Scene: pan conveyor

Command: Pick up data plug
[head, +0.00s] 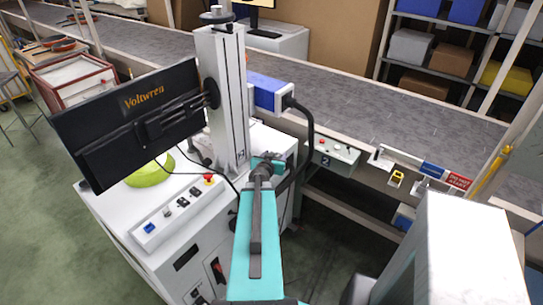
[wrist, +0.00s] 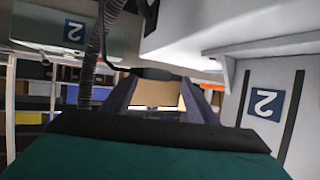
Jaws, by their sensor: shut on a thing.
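My gripper (head: 266,163) is beside the foot of the white column of the marking machine (head: 224,110). In the wrist view my gripper (wrist: 157,82) shows two dark fingers, with a small dark piece, which I take to be the data plug (wrist: 154,73), between their tips. The gripper is shut on it. The plug's shape is hard to make out against the dark parts around it. In the head view the plug is hidden by my gripper and wrist.
A black corrugated cable (head: 310,130) hangs from the blue-and-white head (head: 268,92), close to my gripper's right. A black monitor (head: 130,120) stands left. A control box marked 2 (head: 333,154) sits at the grey conveyor's (head: 380,115) near edge.

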